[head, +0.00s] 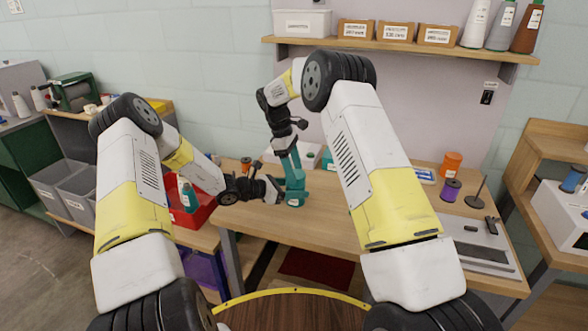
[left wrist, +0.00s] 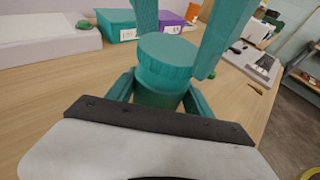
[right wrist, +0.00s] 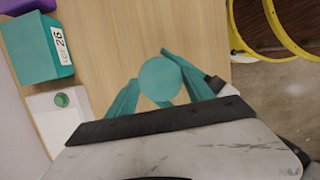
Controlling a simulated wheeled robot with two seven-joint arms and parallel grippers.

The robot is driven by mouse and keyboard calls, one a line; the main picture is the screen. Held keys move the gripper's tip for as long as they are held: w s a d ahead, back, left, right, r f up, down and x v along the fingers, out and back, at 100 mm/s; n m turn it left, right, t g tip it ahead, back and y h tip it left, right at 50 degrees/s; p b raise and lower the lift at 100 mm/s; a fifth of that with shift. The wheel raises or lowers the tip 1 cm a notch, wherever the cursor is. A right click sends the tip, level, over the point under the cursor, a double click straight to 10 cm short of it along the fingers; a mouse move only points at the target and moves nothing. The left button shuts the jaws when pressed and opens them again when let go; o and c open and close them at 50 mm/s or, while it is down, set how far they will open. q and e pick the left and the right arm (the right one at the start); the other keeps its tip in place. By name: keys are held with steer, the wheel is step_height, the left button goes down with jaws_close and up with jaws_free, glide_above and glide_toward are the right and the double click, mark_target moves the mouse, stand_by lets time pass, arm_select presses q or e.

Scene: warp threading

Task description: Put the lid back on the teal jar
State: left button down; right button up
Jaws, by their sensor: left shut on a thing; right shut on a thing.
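The teal jar (head: 294,201) stands upright near the front edge of the wooden table, its body also showing in the left wrist view (left wrist: 158,97). My left gripper (head: 279,193) reaches in from the left and is shut on the jar's body. The ribbed teal lid (left wrist: 167,60) is on top of the jar, with no clear gap below it. Its round top shows in the right wrist view (right wrist: 160,79). My right gripper (head: 293,172) comes down from above, its teal fingers shut on the lid's sides. I cannot tell if the lid is fully seated.
A teal LOT 26 box (right wrist: 38,48) and a white box (right wrist: 60,112) are further back on the table. A purple spool (head: 450,190), an orange spool (head: 451,164) and a grey tray (head: 478,240) are at the right. A red bin (head: 190,212) is at the left.

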steer(key=shift+f, duration=0.45)
